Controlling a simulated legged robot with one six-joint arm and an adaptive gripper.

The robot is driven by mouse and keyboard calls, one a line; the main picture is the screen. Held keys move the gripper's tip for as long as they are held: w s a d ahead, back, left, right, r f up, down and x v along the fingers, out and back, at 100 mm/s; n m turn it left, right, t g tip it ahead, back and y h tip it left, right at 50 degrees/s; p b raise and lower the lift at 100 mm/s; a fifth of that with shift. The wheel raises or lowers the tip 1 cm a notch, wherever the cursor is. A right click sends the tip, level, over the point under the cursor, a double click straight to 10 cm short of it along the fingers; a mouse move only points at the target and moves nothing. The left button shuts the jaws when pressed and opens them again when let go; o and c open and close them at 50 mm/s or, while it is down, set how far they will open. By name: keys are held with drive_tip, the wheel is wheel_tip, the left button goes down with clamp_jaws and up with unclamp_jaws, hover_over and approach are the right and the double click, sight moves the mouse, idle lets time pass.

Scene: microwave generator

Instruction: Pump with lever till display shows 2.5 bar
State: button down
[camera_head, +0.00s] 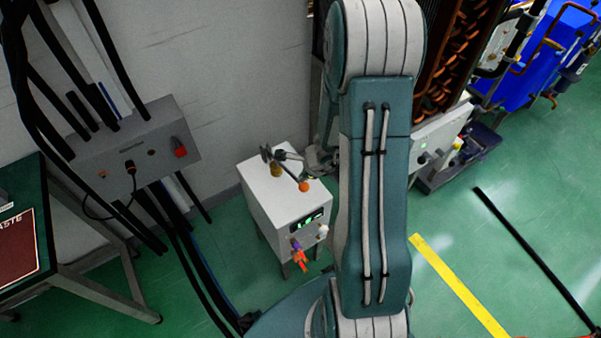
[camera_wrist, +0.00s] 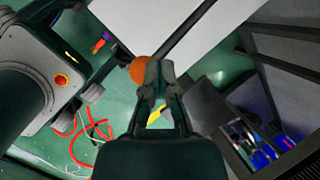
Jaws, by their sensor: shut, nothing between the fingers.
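The white pump box (camera_head: 270,205) stands on the floor against the wall. Its display (camera_head: 307,221) on the front face shows green digits too small to read. On its top is the lever, a dark rod that also shows in the wrist view (camera_wrist: 183,32), ending in an orange ball knob (camera_head: 304,187). In the wrist view the knob (camera_wrist: 138,70) shows just left of my fingertips. My gripper (camera_wrist: 159,70) is shut and empty, close to the knob; I cannot tell whether they touch. In the head view my gripper (camera_head: 316,160) is partly hidden behind my arm.
Orange-red and purple fittings (camera_head: 298,253) hang on the pump's front. A rack with copper-coloured coils (camera_head: 447,60) stands at the right.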

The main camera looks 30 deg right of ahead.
drive_tip(key=s+f, duration=0.3)
drive_tip(key=f, duration=0.3)
drive_tip(key=shift+f, duration=0.3)
idle(6.2)
drive_tip(key=shift+r, duration=0.1)
idle(0.4)
